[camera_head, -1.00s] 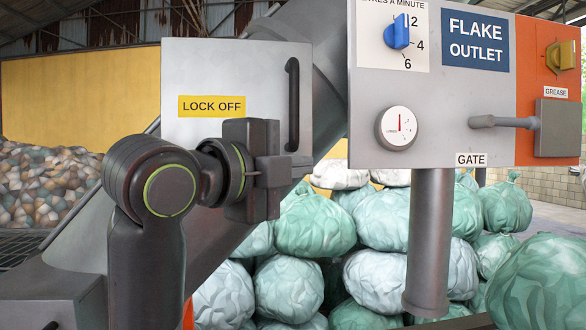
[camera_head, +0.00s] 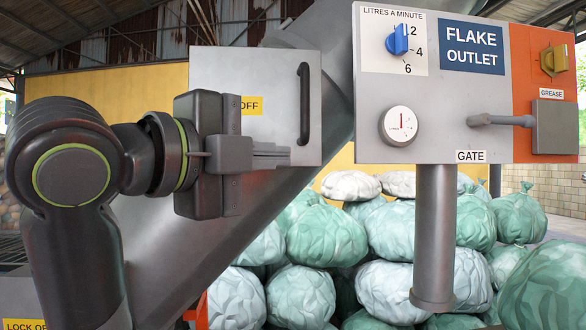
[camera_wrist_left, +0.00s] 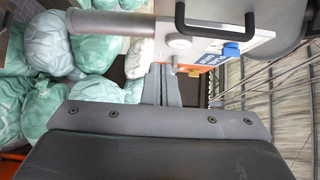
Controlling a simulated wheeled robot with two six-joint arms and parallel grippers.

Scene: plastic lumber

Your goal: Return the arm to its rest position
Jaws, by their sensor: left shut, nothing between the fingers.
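My left gripper (camera_head: 270,154) comes in from the left in the head view. Its fingers are shut and empty, pointing right, in front of the grey lock-off door and overlapping part of its yellow label. The closed fingers also show in the left wrist view (camera_wrist_left: 162,85), pointing at the machine panel. I cannot tell from the picture how far the fingertips are from the door. My right gripper is not in view.
The lock-off door (camera_head: 262,75) has a black handle (camera_head: 304,103). The outlet panel (camera_head: 440,120) holds a blue knob (camera_head: 397,40), a gauge (camera_head: 398,126), a gate lever (camera_head: 500,120) and a yellow grease knob (camera_head: 553,60). Bags (camera_head: 327,235) are piled behind the outlet pipe (camera_head: 435,240).

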